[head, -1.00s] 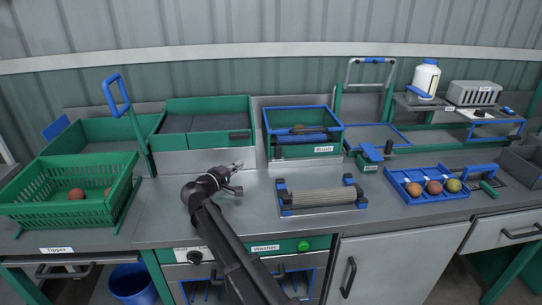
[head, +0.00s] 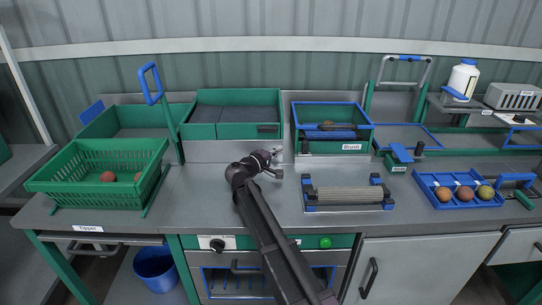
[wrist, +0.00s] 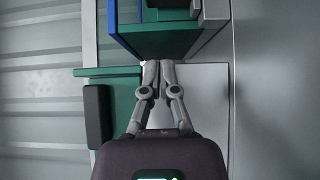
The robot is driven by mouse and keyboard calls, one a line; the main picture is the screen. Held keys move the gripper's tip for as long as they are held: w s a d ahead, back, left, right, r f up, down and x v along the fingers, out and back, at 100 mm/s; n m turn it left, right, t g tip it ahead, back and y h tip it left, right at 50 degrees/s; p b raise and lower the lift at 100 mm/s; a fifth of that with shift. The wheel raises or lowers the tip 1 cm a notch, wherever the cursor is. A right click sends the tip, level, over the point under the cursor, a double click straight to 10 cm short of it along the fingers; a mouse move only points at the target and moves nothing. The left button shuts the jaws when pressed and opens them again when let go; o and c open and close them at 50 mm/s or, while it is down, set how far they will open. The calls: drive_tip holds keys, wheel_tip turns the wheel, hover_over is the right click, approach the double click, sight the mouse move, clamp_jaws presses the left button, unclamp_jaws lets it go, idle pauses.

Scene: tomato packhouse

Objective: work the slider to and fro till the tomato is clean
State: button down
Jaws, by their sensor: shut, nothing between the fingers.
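The brush box (head: 372,132), green with a blue rim and a "Brush" label, stands at the back of the bench. A brownish tomato (head: 328,123) shows inside it, partly hidden; how clean it is I cannot tell. A dark and blue bar (head: 330,131) crosses the box and may be the slider. A small black knob (head: 305,147) is at its front left. My gripper (head: 277,151) is shut and empty, left of the box and a little in front of it. In the wrist view my closed fingertips (wrist: 158,65) are close to a green wall (wrist: 160,45); contact cannot be told.
A green bin (head: 203,130) with a black handle (head: 268,129) stands left of the box. A roller unit (head: 347,194) lies in front. A green crate (head: 75,185) with tomatoes is at left, a blue tray (head: 427,190) with tomatoes at right.

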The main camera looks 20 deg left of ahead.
sight(302, 143)
drive_tip(key=w+d, duration=0.1)
drive_tip(key=w, duration=0.1)
drive_tip(key=w+d, duration=0.2)
drive_tip(key=shift+w+d, duration=0.15)
drive_tip(key=shift+d, duration=0.1)
drive_tip(key=shift+w+d, duration=0.35)
drive_tip(key=shift+d, duration=0.25)
drive_tip(key=w+d, duration=0.1)
drive_tip(key=d, duration=0.1)
drive_tip(key=w+d, duration=0.1)
drive_tip(key=d, duration=0.2)
drive_tip(key=w+d, duration=0.2)
drive_tip(key=d, duration=0.1)
drive_tip(key=shift+d, duration=0.25)
drive_tip(key=shift+a, duration=0.1)
drive_tip(key=shift+s+a, duration=0.3)
drive_tip(key=shift+a, duration=0.4)
drive_tip(key=shift+s+a, duration=0.25)
drive_tip(key=shift+a, duration=0.25)
drive_tip(key=shift+s+a, duration=0.2)
drive_tip(key=shift+a, duration=0.3)
drive_tip(key=v, duration=1)
drive_tip(key=shift+s, duration=0.15)
